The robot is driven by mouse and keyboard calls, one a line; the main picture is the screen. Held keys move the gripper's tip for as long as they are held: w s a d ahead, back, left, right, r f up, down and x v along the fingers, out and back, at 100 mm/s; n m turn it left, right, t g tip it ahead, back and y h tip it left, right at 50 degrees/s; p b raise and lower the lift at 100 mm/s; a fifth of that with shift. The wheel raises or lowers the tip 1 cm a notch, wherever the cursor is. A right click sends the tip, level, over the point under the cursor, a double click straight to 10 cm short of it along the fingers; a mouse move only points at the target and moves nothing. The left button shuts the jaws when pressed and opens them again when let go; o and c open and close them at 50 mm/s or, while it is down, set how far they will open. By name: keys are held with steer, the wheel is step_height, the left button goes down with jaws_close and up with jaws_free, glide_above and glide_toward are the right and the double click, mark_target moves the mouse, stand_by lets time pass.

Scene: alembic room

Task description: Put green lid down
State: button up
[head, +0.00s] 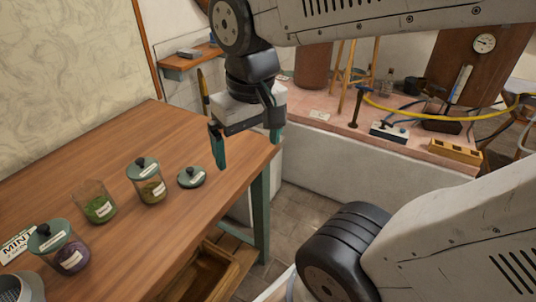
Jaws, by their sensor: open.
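The green lid (192,177) with a dark knob lies flat on the wooden table (125,215), near its right side. A pale label shows on it. My gripper (246,152) is open and empty above the table's right edge, to the upper right of the lid and apart from it. An uncovered glass jar (97,202) with green contents stands to the left. A lidded jar (148,181) with green-brown contents stands between that jar and the lid. Another lidded jar (58,247) with purple contents stands at the lower left.
A card reading MINT (16,245) is at the table's left. A grey metal container (24,287) shows at the bottom left corner. A wooden drawer or crate (210,270) is below the table. A pink-topped bench (350,125) with apparatus stands behind. The table's far part is clear.

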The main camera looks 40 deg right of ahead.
steer(key=shift+n, duration=0.5)
steer(key=s, duration=0.5)
steer(key=shift+f, duration=0.15)
